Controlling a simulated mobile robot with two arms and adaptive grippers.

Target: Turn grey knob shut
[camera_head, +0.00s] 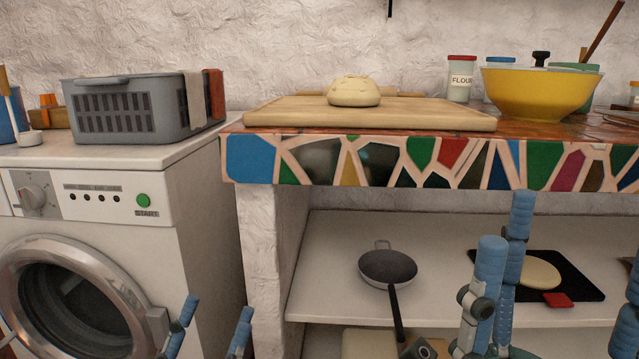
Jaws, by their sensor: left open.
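The grey knob (33,197) is a round dial on a grey panel at the left of the front of the white washing machine (190,180). Its pointer looks roughly upright, with a slight tilt; its exact setting is too small to read. My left gripper (216,308) is at the bottom of the view, below and to the right of the knob. Its blue fingers are apart and empty, and its palm is out of frame. My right gripper (570,238) is at the lower right, in front of the shelf, with its blue fingers spread and partly cut off by the right edge.
A green START button (144,200) sits right of the knob, above the round door (75,300). A grey basket (135,108) stands on the machine. The mosaic counter (560,165) holds a board with dough and a yellow bowl (535,95). A pan (388,267) lies on the shelf.

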